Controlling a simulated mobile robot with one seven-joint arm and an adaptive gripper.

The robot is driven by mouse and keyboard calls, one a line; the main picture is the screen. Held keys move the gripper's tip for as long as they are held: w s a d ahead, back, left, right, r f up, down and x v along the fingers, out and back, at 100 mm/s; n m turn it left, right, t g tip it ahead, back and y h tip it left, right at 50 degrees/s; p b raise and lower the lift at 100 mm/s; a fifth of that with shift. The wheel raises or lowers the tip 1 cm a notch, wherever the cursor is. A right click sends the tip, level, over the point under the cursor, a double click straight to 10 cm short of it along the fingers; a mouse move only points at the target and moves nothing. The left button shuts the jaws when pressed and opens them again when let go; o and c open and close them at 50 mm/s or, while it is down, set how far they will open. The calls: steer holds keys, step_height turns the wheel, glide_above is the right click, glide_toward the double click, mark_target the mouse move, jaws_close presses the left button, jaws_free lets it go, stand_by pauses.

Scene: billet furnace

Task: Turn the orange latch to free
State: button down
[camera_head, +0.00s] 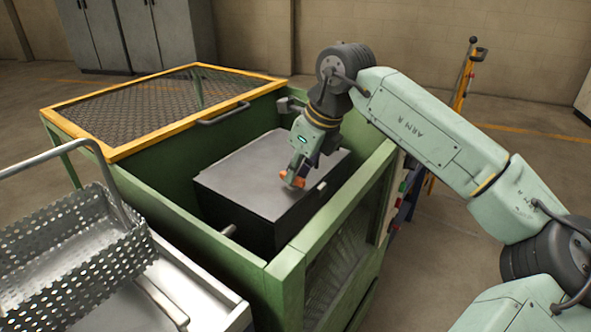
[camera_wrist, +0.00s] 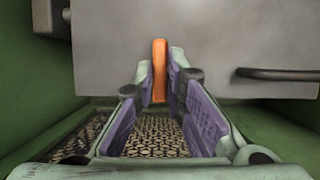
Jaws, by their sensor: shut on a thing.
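In the head view the latch (camera_head: 291,179) shows as a small orange patch at the box's near right edge. My gripper (camera_wrist: 161,80) is shut on the latch, with one finger on each side of it. It reaches the box from above right in the head view (camera_head: 297,173). The fingers hide part of the latch's sides.
The box sits inside a green frame (camera_head: 318,222) with a yellow-edged mesh lid (camera_head: 150,105) behind it. A dark handle (camera_wrist: 278,74) sticks out at the right of the box front. A perforated metal basket (camera_head: 75,245) stands at the left. A yellow post (camera_head: 463,85) stands behind my arm.

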stand_by(0.3)
steer(key=c, duration=1.6)
jaws_free()
steer(key=shift+c, duration=0.2)
steer(key=v, duration=1.2)
